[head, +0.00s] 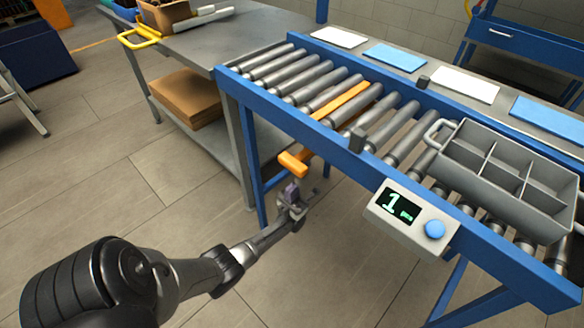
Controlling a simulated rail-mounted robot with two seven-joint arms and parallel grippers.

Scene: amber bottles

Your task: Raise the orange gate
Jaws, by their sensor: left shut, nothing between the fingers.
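The orange gate (352,100) is a flat bar lying across the rollers of the conveyor. An orange handle (293,164) sticks out past the conveyor's near side, below the blue rail. My left gripper (291,192) is shut and empty just below the handle in the picture. A small gap seems to lie between them, but I cannot tell whether they touch. My right gripper is not in view.
A grey divided crate (505,170) stands on the conveyor rollers to the right. A control box (411,219) showing "1" with a blue button hangs on the near blue rail (290,122). A grey table (215,45) stands at the back left. The floor in front is clear.

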